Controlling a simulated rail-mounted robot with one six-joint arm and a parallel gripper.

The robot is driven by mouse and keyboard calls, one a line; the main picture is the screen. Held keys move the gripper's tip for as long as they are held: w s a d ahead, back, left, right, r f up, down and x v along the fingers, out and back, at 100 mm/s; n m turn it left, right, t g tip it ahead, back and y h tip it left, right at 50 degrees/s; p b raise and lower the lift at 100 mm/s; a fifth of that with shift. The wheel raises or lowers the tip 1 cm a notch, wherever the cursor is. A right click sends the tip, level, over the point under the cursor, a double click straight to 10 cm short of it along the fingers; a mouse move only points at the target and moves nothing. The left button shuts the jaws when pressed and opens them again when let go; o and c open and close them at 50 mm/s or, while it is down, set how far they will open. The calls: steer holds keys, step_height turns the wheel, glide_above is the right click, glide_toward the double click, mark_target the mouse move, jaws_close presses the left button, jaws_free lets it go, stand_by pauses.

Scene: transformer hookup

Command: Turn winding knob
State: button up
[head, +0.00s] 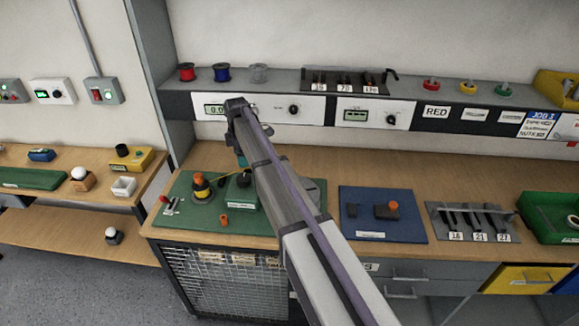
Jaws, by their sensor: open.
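A green board (185,226) lies on the left of the wooden bench. On it is a green box (240,199) with a black knob (243,180) on top, which looks like the winding knob. A yellow wire runs near it. My arm crosses the view from the lower right, and its wrist bends down above the back of the board. My gripper (241,160) is small in the picture, behind the green box and apart from the knob as seen here. It is open, with nothing visible in it. My arm hides the board's right part.
An orange-topped black part (201,187) and a small orange piece (224,221) are on the board. A blue mat (385,228), a tool rack (470,221) and a green tray (550,231) are to the right. An instrument shelf (320,109) runs behind.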

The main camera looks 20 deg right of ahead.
mark_target(243, 177)
steer(key=f+n+b, duration=0.1)
steer(key=f+b, duration=0.2)
steer(key=f+n+b, duration=0.1)
steer(key=f+b, duration=0.3)
steer(key=a+f+b, duration=0.1)
steer(key=f+b, duration=0.3)
steer(key=shift+s+f+n, duration=0.1)
steer(key=shift+n, duration=0.3)
steer(key=shift+d, duration=0.1)
steer(key=shift+r, duration=0.2)
steer(key=shift+c, duration=0.5)
steer(key=c, duration=0.8)
steer(key=shift+m, duration=0.3)
